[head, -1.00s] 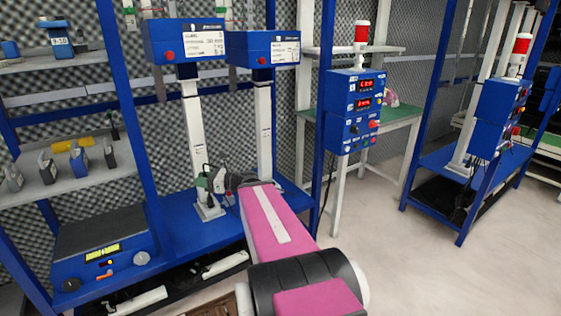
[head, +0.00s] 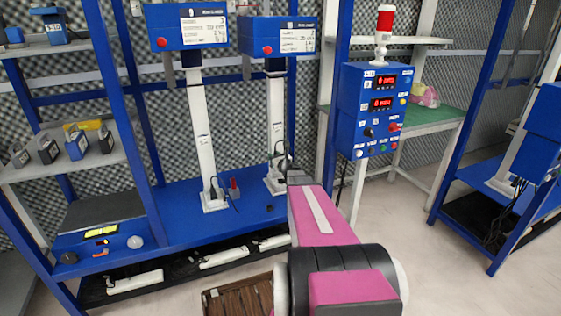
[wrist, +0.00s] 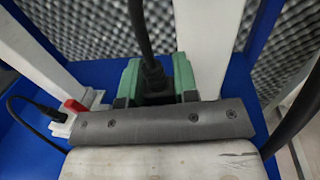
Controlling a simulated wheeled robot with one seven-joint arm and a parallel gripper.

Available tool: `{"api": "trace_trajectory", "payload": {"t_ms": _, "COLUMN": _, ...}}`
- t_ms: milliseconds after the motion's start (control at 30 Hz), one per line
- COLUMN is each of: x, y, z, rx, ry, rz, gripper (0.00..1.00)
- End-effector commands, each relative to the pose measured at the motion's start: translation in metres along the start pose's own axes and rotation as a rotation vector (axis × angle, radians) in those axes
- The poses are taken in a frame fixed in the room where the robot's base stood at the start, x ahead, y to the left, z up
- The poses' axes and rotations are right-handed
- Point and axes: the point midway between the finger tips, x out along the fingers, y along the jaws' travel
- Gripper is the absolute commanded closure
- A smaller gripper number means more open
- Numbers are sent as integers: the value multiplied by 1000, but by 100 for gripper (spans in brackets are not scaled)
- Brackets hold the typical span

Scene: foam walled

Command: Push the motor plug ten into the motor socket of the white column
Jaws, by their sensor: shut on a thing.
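My gripper (wrist: 155,72) has green fingers shut on a black plug (wrist: 155,86), whose cable rises from its top in the wrist view. I cannot read a number on the plug. In the head view, a white column (head: 276,115) stands close behind my gripper, and a second one (head: 201,130) stands to its left. The wrist view shows a white column (wrist: 205,40) just beyond and right of the fingers. I cannot tell whether plug and column touch. The plug's lower end and the motor socket are hidden behind the fingers and the grey gripper bar.
A red part (wrist: 75,105) with a white base sits left of my gripper, beside a black connector (wrist: 48,110). The columns stand on a blue shelf (head: 165,205). A blue control box (head: 375,108) stands to the right. Open floor (head: 440,260) lies front right.

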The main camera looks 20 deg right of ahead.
Motion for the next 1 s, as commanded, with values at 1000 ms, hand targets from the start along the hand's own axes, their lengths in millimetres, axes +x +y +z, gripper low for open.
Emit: {"api": "trace_trajectory", "payload": {"t_ms": 1000, "x": 22, "y": -48, "z": -55, "rx": 0, "ry": 2, "rz": -145, "gripper": 95}}
